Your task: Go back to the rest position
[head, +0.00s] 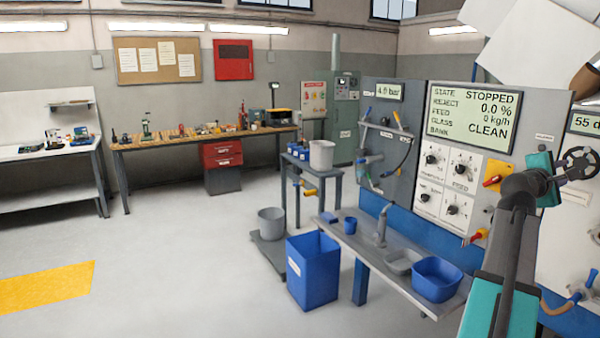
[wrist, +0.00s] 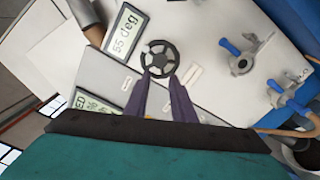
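My gripper (wrist: 160,82) points at the panel in the wrist view, with its two dark fingers apart and nothing seen between them. A black handwheel (wrist: 158,59) with spokes lies just beyond the fingertips; whether they touch its rim I cannot tell. In the head view my gripper (head: 566,174) is at the right, in front of the panel, with the handwheel (head: 580,163) at its tip. My teal and dark arm reaches up to it from the lower right.
The grey panel carries a screen (head: 473,117) reading STOPPED and CLEAN, knobs, and red and yellow handles close left of my arm. A bench (head: 385,262) with a blue tub (head: 437,279) stands below. A blue bin (head: 313,271) is on the floor. Open floor lies left.

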